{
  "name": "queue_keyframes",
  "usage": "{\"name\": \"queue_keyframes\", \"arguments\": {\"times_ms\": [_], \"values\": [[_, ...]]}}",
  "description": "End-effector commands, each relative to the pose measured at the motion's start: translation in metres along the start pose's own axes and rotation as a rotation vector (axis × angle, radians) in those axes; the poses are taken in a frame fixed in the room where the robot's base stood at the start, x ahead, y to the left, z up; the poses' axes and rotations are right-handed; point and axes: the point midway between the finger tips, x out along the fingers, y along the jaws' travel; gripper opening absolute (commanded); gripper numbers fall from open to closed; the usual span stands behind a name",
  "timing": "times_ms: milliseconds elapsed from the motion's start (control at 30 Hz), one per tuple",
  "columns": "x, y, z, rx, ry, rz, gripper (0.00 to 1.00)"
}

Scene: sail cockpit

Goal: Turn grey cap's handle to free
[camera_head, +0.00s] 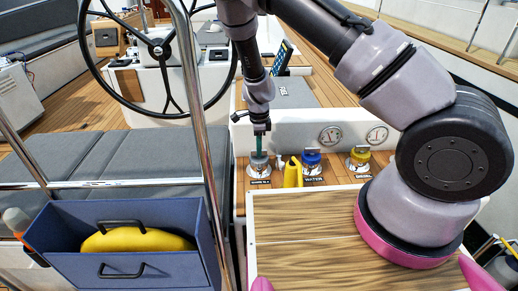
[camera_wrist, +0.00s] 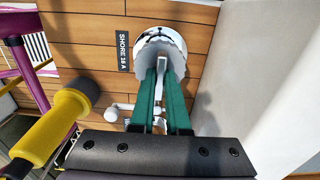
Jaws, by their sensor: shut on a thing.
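The grey cap (camera_head: 259,169) sits at the left of a row of caps on the wooden ledge, behind a label that the wrist view shows as "SHORE 16 A". In the wrist view the grey cap (camera_wrist: 160,42) is round with a scalloped rim, and its thin handle (camera_wrist: 161,70) stands out toward me. My gripper (camera_head: 259,150) points straight down over the cap. Its green fingers (camera_wrist: 162,85) are shut on the handle, one on each side. The fingers hide part of the handle and cap.
A yellow-handled tool (camera_head: 293,172) stands close right of the grey cap. A blue cap (camera_head: 312,160) and a yellow cap (camera_head: 359,158) follow to the right. A white wall (camera_wrist: 255,80) rises close beside the fingers. A steering wheel (camera_head: 157,50) is behind left.

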Motion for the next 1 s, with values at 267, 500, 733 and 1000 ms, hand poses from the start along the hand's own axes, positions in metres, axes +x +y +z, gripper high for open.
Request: {"name": "queue_keyframes", "arguments": {"times_ms": [267, 500, 733, 1000], "values": [[-0.0003, -0.0004, -0.0002, -0.065, -0.001, 0.000, 0.00], [-0.0006, -0.0011, -0.0007, -0.232, -0.001, -0.001, 0.00], [-0.0003, -0.0007, -0.0006, -0.449, -0.001, 0.000, 0.00], [-0.0006, -0.0010, -0.0007, -0.706, 0.000, 0.000, 0.00]]}}
